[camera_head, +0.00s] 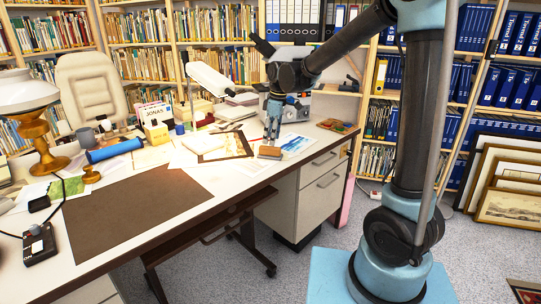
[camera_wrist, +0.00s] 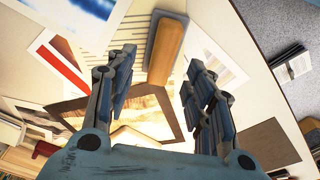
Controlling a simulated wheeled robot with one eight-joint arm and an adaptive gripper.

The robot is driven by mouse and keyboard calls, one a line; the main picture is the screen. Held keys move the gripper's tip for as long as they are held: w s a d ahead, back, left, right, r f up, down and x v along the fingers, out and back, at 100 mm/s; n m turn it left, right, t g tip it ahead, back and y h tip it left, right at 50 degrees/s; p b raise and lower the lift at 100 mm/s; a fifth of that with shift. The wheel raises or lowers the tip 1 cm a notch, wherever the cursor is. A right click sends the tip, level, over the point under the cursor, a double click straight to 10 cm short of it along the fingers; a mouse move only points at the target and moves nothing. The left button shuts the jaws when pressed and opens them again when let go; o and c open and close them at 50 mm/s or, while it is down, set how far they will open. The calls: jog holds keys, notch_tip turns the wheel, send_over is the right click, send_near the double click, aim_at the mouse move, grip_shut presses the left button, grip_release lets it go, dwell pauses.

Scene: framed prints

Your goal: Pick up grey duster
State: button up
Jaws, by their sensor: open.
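The duster (camera_head: 270,153), a wooden block with a grey layer along its edge, lies on the desk near its right end. In the wrist view the duster (camera_wrist: 166,50) is just beyond and between my fingertips, tilted slightly from upright in the picture. My gripper (camera_head: 272,138) points down over the desk, close above the duster. In the wrist view my gripper (camera_wrist: 160,72) has its two fingers wide apart with nothing between them. I cannot tell the exact height gap.
The duster lies beside a framed print (camera_head: 226,146) and a blue-white picture (camera_head: 296,144). A small tray (camera_head: 338,126) sits to the right. A blue roll (camera_head: 115,150), papers and a lamp (camera_head: 32,105) crowd the left. A brown desk mat (camera_head: 135,205) is clear.

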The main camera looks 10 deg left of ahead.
aim_at(270, 147)
jog(key=shift+s+a+f, duration=0.1)
jog(key=shift+a+f, duration=0.1)
jog(key=shift+f, duration=1.25)
jog(key=shift+a+f, duration=0.15)
jog(key=shift+f, duration=1.25)
jog(key=shift+f, duration=0.25)
jog(key=shift+c, duration=0.3)
jog(key=c, duration=0.8)
notch_tip(270, 147, up, 11)
jog(key=shift+f, duration=0.2)
